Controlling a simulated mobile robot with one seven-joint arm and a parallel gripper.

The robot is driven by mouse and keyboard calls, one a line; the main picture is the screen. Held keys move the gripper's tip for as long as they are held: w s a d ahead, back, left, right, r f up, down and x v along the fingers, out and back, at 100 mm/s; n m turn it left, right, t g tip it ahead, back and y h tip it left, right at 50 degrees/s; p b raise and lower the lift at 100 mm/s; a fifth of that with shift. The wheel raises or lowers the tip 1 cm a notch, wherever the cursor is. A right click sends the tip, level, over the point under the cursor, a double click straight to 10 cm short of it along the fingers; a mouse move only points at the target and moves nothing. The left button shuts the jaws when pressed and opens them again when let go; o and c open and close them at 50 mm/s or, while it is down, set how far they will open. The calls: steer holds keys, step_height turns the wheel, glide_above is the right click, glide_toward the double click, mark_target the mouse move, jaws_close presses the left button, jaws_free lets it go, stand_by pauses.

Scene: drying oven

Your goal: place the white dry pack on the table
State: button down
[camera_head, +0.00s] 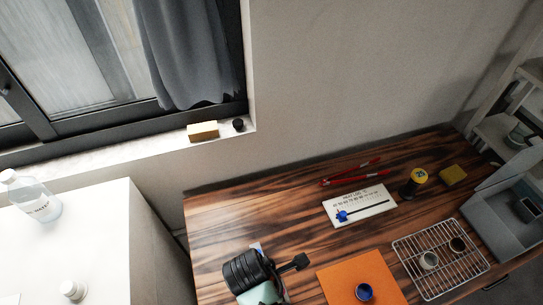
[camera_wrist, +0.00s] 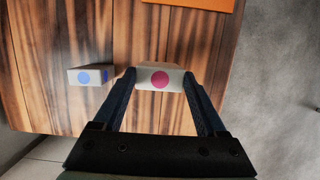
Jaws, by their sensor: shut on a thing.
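My gripper (camera_wrist: 159,74) is shut on a small white pack (camera_wrist: 143,82) with a magenta dot, held between its two fingertips over the wooden table (camera_wrist: 70,28). I cannot tell whether the held pack touches the table. A second white pack (camera_wrist: 84,76) with a blue dot sits on the table just left of the gripper in the wrist view, apart from it. In the head view my dark wrist is low, over the left part of the table (camera_head: 222,207), and hides the held pack.
An orange mat (camera_head: 345,280) with a blue-rimmed cup (camera_head: 364,291) lies right of my wrist. The table's left part is mostly clear.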

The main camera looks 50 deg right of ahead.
steer(key=shift+f, duration=2.9)
steer(key=shift+f, duration=0.15)
jaws_free()
